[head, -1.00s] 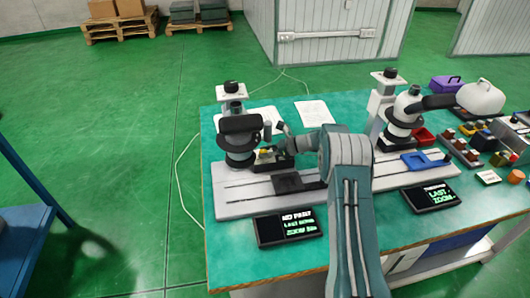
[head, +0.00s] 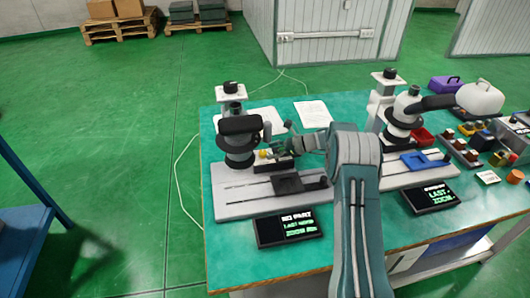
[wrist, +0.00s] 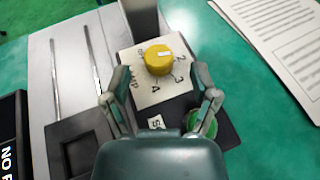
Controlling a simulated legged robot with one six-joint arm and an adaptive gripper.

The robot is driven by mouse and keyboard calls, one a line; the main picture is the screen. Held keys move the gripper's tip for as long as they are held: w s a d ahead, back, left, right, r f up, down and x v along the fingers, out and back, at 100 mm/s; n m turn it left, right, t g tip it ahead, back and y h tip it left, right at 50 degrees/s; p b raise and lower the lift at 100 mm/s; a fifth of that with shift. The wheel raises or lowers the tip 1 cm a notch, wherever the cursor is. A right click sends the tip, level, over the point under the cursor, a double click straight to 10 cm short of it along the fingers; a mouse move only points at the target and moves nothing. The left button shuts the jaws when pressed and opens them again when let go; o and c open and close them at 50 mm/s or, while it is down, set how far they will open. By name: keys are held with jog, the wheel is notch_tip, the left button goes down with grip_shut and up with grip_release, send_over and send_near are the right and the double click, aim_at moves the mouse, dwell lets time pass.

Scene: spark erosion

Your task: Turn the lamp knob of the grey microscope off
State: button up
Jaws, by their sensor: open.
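The left microscope (head: 238,145) has a dark head and stands on a light grey base (head: 230,203) on the green table. Its yellow lamp knob (wrist: 158,60) sits on a white dial plate (wrist: 145,95) with OFF, numbers and LAMP around it. The knob also shows small in the head view (head: 263,153). My gripper (wrist: 160,82) is open, its fingers on either side of the knob's near side, apart from it. In the head view my gripper (head: 293,147) is right of the knob.
A green button (wrist: 203,124) lies beside my right finger. A second microscope (head: 402,120) with a blue piece stands to the right. A black display (head: 288,227) lies in front of the left base. Paper sheets (head: 313,113) lie behind.

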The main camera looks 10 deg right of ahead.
jog(key=v, duration=0.9)
jog(key=shift+d, duration=0.1)
